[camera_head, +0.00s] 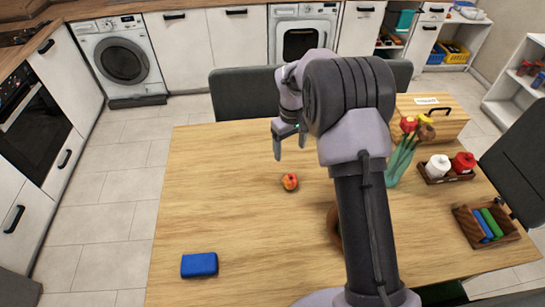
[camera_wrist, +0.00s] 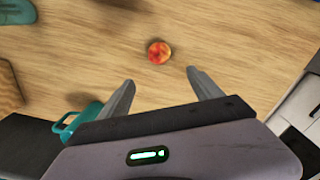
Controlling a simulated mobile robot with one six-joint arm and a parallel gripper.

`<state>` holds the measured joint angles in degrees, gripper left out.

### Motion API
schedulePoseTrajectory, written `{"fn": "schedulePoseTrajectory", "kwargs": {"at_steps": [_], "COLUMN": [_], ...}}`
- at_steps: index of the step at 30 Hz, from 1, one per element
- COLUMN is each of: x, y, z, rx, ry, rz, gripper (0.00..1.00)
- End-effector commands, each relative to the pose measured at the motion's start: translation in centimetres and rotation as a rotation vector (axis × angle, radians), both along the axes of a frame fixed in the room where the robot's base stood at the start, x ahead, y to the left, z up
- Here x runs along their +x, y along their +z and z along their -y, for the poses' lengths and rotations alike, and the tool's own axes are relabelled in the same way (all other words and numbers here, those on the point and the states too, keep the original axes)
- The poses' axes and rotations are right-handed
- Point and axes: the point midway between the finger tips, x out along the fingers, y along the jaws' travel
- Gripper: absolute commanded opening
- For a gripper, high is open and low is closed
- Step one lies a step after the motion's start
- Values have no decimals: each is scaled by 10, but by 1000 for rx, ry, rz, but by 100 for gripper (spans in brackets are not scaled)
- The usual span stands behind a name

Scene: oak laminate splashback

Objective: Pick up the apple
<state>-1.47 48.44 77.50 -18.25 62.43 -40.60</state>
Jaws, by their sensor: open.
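A small red and yellow apple (camera_head: 290,181) rests on the wooden table (camera_head: 220,220), near its middle in the head view. In the wrist view the apple (camera_wrist: 159,52) lies on the bare wood, ahead of my fingertips and roughly centred between them. My gripper (camera_head: 290,148) is above the table, above the apple in the head view. In the wrist view my gripper (camera_wrist: 160,76) shows its two fingers spread wide apart with nothing between them. The apple is not touched by either finger.
A blue block (camera_head: 199,264) lies at the table's front left. A vase with tulips (camera_head: 404,155), a condiment tray (camera_head: 446,172), a wooden box (camera_head: 487,226) and a bread box (camera_head: 432,115) stand at the right. My arm partly hides a brown round thing (camera_head: 333,225). Wood around the apple is clear.

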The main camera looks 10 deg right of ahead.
Motion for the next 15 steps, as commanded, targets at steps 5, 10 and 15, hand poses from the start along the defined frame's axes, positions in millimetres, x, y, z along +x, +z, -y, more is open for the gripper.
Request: {"fn": "schedulePoseTrajectory", "kwargs": {"at_steps": [5,10,15], "x": [0,0,1], "y": [-48,-99,-124], "z": [1,2,2], "rx": [-1,-1,0], "ry": [5,5,3], "rz": [-7,-6,-5], "gripper": [75,75,75]}}
